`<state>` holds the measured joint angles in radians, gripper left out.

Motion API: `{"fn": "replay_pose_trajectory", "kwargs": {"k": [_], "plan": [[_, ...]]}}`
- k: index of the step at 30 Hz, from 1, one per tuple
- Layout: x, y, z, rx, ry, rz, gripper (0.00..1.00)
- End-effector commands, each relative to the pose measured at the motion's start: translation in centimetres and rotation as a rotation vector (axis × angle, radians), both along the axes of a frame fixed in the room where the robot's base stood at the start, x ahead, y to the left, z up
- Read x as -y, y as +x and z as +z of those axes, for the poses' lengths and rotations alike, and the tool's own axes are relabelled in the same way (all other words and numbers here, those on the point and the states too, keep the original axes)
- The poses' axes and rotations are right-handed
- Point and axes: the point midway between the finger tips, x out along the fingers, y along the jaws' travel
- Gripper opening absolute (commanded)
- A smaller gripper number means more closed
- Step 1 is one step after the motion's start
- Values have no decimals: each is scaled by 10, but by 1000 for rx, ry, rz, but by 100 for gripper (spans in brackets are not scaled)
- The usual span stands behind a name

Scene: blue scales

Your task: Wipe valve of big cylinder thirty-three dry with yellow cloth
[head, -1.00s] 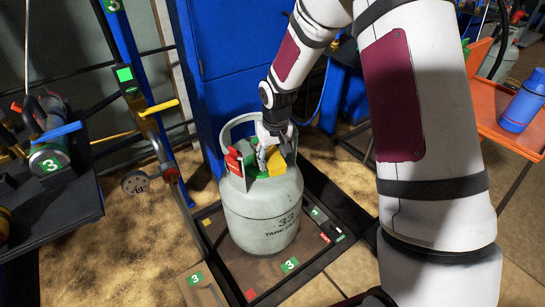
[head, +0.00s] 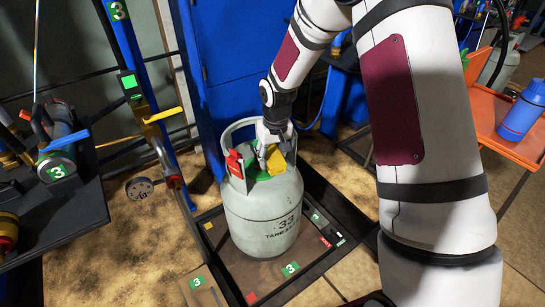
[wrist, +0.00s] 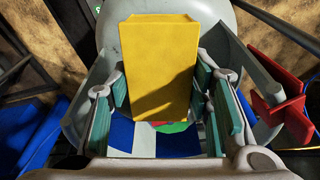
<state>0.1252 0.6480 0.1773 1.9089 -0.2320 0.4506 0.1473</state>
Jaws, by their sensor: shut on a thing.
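The big grey cylinder (head: 262,218), marked 33, stands upright on a framed scale platform (head: 215,262). My gripper (head: 271,146) is down inside the cylinder's collar at its top. It is shut on the yellow cloth (head: 276,162), which looks like a folded block. In the wrist view the cloth (wrist: 158,70) sits between the two fingers (wrist: 158,108) and hides most of what is below it. Green and red parts (wrist: 176,127) show beneath it; the valve itself is mostly hidden, so I cannot tell whether the cloth touches it.
A red part (head: 234,163) sits at the collar's left side. A dark bench with hose fittings (head: 60,205) is at left. A blue post with a yellow lever (head: 162,115) stands near the cylinder. An orange tray (head: 480,110) with a blue flask (head: 523,112) is at right.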

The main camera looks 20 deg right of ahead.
Motion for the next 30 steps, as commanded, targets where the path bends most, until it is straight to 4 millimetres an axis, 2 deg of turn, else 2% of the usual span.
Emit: {"fn": "replay_pose_trajectory", "kwargs": {"k": [1, 5, 30], "plan": [[-1, 7, 7, 24, 3, -1, 9], [2, 1, 9, 25, 3, -1, 9], [25, -74, 27, 10, 1, -1, 9]]}}
